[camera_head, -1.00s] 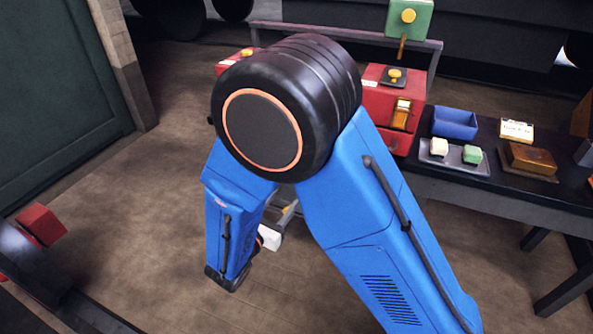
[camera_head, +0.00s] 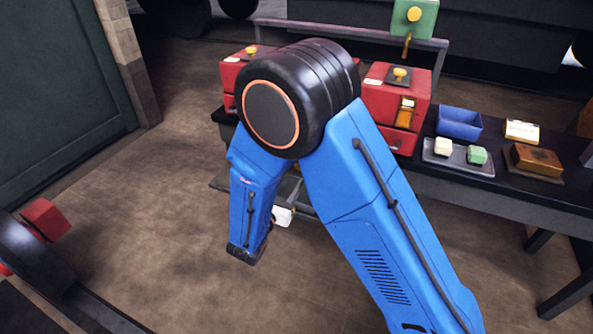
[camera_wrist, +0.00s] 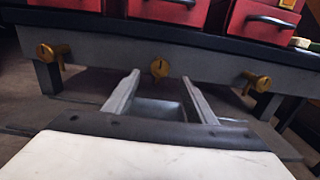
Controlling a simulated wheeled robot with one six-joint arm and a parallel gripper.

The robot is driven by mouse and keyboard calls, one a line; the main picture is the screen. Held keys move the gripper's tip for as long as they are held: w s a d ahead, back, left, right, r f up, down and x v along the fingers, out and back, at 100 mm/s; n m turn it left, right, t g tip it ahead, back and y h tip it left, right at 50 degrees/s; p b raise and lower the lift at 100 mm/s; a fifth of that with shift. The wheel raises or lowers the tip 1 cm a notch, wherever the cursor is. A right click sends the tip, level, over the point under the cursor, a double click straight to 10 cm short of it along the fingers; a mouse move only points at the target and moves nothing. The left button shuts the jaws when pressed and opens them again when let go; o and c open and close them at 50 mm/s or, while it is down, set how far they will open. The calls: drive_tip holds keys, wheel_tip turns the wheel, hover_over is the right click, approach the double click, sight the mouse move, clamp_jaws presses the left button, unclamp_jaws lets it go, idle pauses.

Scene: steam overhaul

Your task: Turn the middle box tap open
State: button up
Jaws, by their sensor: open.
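Three red boxes stand in a row in the wrist view, the middle one (camera_wrist: 180,10) straight ahead and cut off by the top edge. Below them, three brass taps sit on the grey bench front. The middle tap (camera_wrist: 160,68) is seen nearly end-on, under the middle box. My gripper (camera_wrist: 160,77) is open and empty, its two fingers pointing at the bench. The middle tap appears between the fingertips; I cannot tell the remaining gap. In the head view my arm hides the middle box and the taps; the left box (camera_head: 233,72) and right box (camera_head: 391,102) show.
Brass taps also sit left (camera_wrist: 52,56) and right (camera_wrist: 256,82) of the middle one. A blue bin (camera_head: 458,124) and a tray (camera_head: 430,156) with two small blocks stand on the bench at right. Open floor (camera_head: 165,210) lies left of my arm.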

drive_tip(key=x, duration=0.7)
drive_tip(key=shift+w, duration=0.2)
drive_tip(key=shift+d, duration=0.1)
drive_tip(key=shift+c, duration=0.3)
drive_tip(key=c, duration=1)
